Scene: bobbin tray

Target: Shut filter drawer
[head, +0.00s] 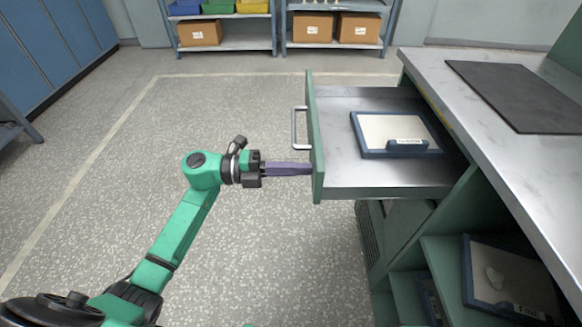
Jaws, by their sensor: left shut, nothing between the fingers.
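The filter drawer (315,140) is pulled out to the left from the green cabinet under the worktop. Its green front carries a metal bar handle (295,127). A blue-framed filter panel (390,130) lies inside on the drawer floor. My left gripper (310,169) is shut and empty. Its purple fingers reach right to the outer face of the drawer front, below the handle in the picture. Whether the tips touch the front or stop just short of it, I cannot tell. My right gripper is not in view.
The metal worktop (450,85) with a dark mat (520,97) lies at the right. Below it, an open shelf holds another blue-framed panel (505,275). Shelving with cardboard boxes (200,33) stands at the back. The speckled floor left of the drawer is clear.

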